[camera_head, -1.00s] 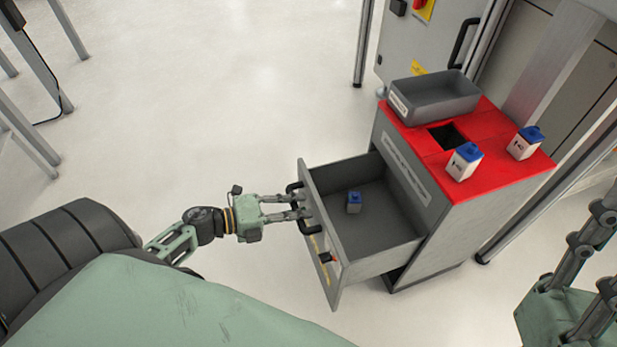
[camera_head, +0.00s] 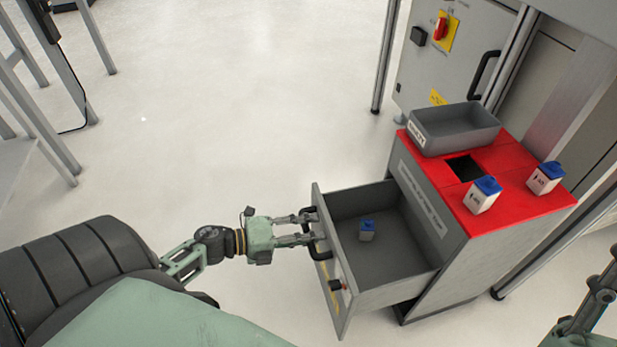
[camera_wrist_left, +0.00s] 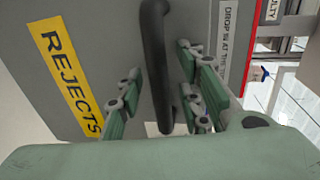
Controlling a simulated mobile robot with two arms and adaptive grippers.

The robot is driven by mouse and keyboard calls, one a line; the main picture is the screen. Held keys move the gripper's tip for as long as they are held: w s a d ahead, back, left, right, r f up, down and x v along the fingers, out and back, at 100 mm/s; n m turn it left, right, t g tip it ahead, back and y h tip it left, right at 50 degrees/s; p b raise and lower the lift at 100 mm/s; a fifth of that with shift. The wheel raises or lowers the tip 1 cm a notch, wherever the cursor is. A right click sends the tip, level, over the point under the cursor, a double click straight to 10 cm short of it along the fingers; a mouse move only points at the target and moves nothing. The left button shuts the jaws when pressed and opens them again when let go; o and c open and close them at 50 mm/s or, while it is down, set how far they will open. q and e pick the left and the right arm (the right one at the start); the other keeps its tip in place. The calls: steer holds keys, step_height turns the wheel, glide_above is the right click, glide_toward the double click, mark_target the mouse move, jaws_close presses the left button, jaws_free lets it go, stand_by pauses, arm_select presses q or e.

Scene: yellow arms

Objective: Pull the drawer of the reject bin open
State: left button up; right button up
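The grey reject bin (camera_head: 463,260) with a red top stands at the right in the head view. Its drawer (camera_head: 391,290) is pulled well out to the left, and a small blue-topped box (camera_head: 367,230) stands inside. My left gripper (camera_head: 314,228) is at the black handle (camera_head: 322,247) on the drawer front. In the left wrist view the handle (camera_wrist_left: 155,60) runs between the green finger pads (camera_wrist_left: 160,98), with gaps beside it, so the fingers look open around it. My right gripper (camera_head: 590,310) shows only partly at the right edge.
On the red top are a grey tray (camera_head: 455,128), a square opening (camera_head: 466,168) and two white boxes with blue tops (camera_head: 482,195), (camera_head: 544,177). A cabinet with a red switch (camera_head: 440,28) stands behind. The floor (camera_head: 230,110) left of the bin is clear.

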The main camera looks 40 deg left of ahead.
arm_select(q)
steer(key=v, duration=1.2)
